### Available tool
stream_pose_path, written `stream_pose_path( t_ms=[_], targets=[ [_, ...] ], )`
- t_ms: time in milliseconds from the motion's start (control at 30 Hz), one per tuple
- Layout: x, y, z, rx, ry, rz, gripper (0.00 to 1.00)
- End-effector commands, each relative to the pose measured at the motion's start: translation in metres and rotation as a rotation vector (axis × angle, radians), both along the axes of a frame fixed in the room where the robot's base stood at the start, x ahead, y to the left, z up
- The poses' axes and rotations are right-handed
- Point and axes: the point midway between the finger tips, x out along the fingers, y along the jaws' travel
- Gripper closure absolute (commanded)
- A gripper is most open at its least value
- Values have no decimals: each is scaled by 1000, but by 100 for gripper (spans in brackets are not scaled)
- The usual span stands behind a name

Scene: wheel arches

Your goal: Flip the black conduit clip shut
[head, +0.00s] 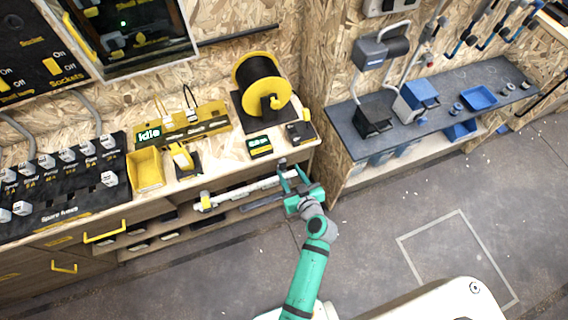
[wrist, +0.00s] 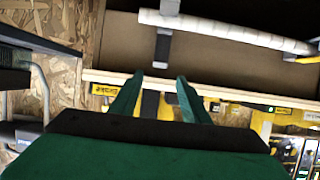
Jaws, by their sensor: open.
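The white conduit (head: 240,190) runs along the front of the workbench, below its top. The black clip (wrist: 162,45) shows in the wrist view as a dark strap beside the conduit (wrist: 225,31); I cannot tell its lid's angle. In the head view the clip is small and hard to make out near my fingers. My gripper (head: 291,176) is at the right end of the conduit. In the wrist view its two green fingers (wrist: 160,88) are apart with nothing held between them, and the clip lies beyond their tips.
A yellow clip (head: 205,201) sits at the conduit's left end. The workbench above holds a black cable reel (head: 258,80), a yellow tray (head: 146,171) and a fuse board (head: 62,190). A dark shelf (head: 430,108) stands to the right. The floor (head: 380,215) right of my arm is clear.

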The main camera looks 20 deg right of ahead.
Motion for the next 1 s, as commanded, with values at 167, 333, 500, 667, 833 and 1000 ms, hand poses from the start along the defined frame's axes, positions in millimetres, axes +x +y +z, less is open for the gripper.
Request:
stream_pose_path(
  t_ms=[167, 333, 500, 667, 833, 1000],
  targets=[
    [29, 0, -12, 0, 1, -1, 58],
    [49, 2, -20, 0, 0, 0, 58],
    [57, 2, -24, -1, 1, 0, 58],
    [59, 2, -25, -1, 1, 0, 58],
    [59, 2, -24, -1, 1, 0, 67],
    [58, 2, -24, -1, 1, 0, 99]
  ],
)
